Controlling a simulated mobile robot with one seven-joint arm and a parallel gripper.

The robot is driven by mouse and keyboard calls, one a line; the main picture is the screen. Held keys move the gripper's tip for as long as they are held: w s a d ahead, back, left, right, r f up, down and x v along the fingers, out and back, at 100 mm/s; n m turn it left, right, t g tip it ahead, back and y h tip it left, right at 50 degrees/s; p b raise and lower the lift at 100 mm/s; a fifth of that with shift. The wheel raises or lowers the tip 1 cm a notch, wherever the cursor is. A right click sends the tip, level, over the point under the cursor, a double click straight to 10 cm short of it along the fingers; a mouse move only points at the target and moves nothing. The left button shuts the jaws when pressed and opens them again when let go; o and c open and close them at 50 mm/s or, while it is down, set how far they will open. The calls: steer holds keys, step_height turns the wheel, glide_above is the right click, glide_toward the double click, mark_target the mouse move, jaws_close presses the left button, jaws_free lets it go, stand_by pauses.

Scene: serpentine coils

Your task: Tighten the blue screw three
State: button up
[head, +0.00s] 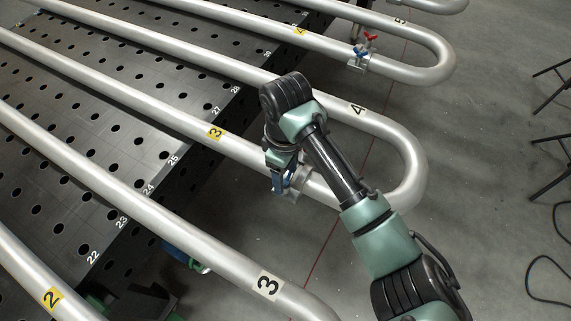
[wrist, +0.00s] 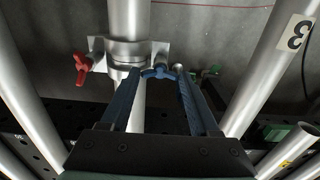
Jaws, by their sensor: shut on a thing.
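The blue screw (wrist: 160,72) is a small winged handle on the metal clamp (wrist: 128,52) around a pipe. A red screw (wrist: 82,68) sits on the clamp's left side in the wrist view. My gripper (wrist: 159,76) has its two blue fingers on either side of the blue screw and is shut on it. In the head view my gripper (head: 281,183) is at the pipe with the yellow "3" label (head: 215,133), near its bend. There my arm and fingers hide the red screw and most of the clamp.
A perforated dark table (head: 130,110) lies under the pipes at left. Another clamp with red and blue screws (head: 363,47) is on the pipe behind. A pipe with a white "3" label (head: 268,284) runs in front. Open floor (head: 490,190) lies at right.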

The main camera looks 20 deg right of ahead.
steer(key=m+p, duration=0.4)
steer(key=shift+r+m, duration=0.3)
steer(key=shift+r, duration=0.1)
steer(key=m+p, duration=0.3)
steer(key=shift+w+m, duration=0.1)
steer(key=shift+m, duration=0.2)
steer(key=m+p, duration=0.2)
steer(key=m, duration=0.2)
steer(key=shift+p, duration=0.3)
steer(key=shift+w+d+m+p, duration=0.15)
steer(key=shift+m+p, duration=0.5)
steer(key=shift+m, duration=1.45)
steer(key=shift+f, duration=0.1)
steer(key=o, duration=1)
steer(key=shift+c, duration=0.2)
steer(key=o, duration=0.4)
steer(key=shift+s+f, duration=0.1)
steer(key=shift+s, duration=0.1)
